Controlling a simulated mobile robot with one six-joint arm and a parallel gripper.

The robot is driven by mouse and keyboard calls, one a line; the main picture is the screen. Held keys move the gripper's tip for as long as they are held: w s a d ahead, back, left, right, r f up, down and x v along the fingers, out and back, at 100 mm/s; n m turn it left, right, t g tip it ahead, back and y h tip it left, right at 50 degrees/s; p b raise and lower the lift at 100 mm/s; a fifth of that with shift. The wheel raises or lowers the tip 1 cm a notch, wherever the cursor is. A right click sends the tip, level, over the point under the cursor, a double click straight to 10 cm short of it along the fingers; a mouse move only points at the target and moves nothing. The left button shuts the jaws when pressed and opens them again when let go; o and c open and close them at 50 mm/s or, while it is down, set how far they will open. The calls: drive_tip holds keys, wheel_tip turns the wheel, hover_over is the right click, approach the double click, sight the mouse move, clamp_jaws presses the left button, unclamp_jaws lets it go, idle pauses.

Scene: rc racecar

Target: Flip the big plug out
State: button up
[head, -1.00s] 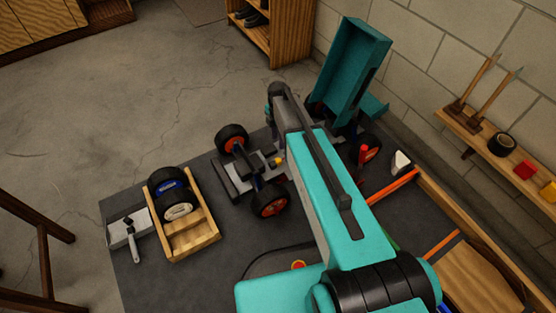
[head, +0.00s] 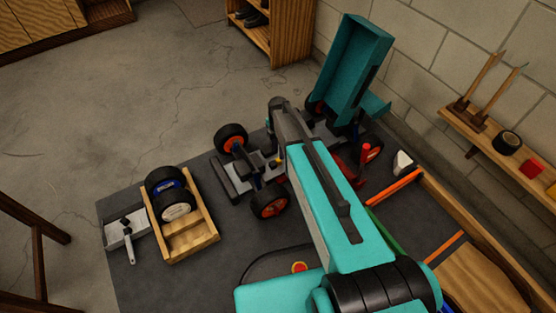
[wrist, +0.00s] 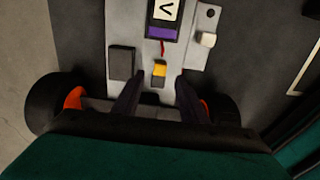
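The RC car's chassis (head: 232,178) sits on the dark mat, with orange-hubbed wheels. In the wrist view, its light grey deck (wrist: 141,38) fills the middle. A small yellow-and-grey block, seemingly the big plug (wrist: 159,70), sits on the deck; a red wire shows just above it. My gripper (wrist: 157,83) is open, its two dark fingers apart on either side of the block's lower end. Nothing shows held between them. Whether the fingers touch the plug I cannot tell. In the head view my arm hides the gripper.
A teal body shell (head: 350,70) stands raised behind the car. A purple-and-white box (wrist: 163,20), a dark block (wrist: 121,63) and a white knob (wrist: 207,39) surround the plug. A wooden tray (head: 188,239) with wheels lies left. Bare mat lies between tray and car.

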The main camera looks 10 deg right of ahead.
sight(278, 162)
drive_tip(key=shift+f+b, duration=0.95)
drive_tip(key=shift+f, duration=2.05)
clamp_jaws()
